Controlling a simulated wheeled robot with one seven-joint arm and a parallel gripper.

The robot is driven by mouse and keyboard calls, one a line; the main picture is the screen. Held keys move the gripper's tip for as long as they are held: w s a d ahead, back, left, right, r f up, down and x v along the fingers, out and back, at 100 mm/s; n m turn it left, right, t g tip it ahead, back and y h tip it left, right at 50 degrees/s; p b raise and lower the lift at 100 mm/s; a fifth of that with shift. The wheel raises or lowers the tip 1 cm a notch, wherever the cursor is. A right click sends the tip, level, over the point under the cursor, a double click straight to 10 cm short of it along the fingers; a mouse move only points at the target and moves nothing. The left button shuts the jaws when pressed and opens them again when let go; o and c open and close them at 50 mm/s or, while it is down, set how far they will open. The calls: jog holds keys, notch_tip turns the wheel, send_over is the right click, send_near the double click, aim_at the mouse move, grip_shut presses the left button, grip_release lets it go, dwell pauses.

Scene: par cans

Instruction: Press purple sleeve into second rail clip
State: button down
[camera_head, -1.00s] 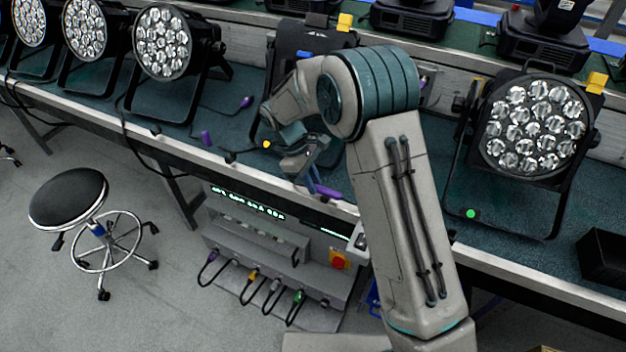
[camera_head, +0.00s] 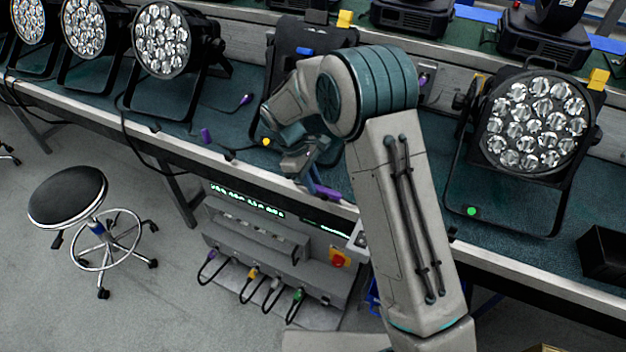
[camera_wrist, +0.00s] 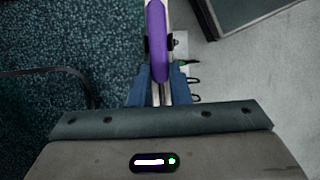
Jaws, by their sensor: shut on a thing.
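My gripper (camera_head: 316,184) is at the bench's front edge, its tip partly hidden by my arm in the head view. In the wrist view its blue fingers (camera_wrist: 156,88) are shut on the near end of a long purple sleeve (camera_wrist: 157,35). The sleeve lies along the pale front rail (camera_wrist: 168,12), and its tip also shows in the head view (camera_head: 328,194). Small dark pieces (camera_wrist: 147,43) flank the sleeve, perhaps a rail clip. I cannot tell whether the sleeve is seated between them or above them.
Another purple piece (camera_head: 205,135) lies near the front edge to the left, by a dark cable. A lamp (camera_head: 537,121) stands on the right and several more on the left. A grey connector unit (camera_head: 270,250) is below the bench. A stool (camera_head: 67,197) stands on the floor.

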jog(key=shift+s+f, duration=0.15)
jog(key=shift+f, duration=0.45)
dwell(0.3)
jog(key=c, duration=1.3)
grip_release()
jog(key=shift+r, duration=0.1)
jog(key=v, duration=1.3)
jog(key=shift+a+r, duration=0.2)
jog(key=shift+r, duration=0.1)
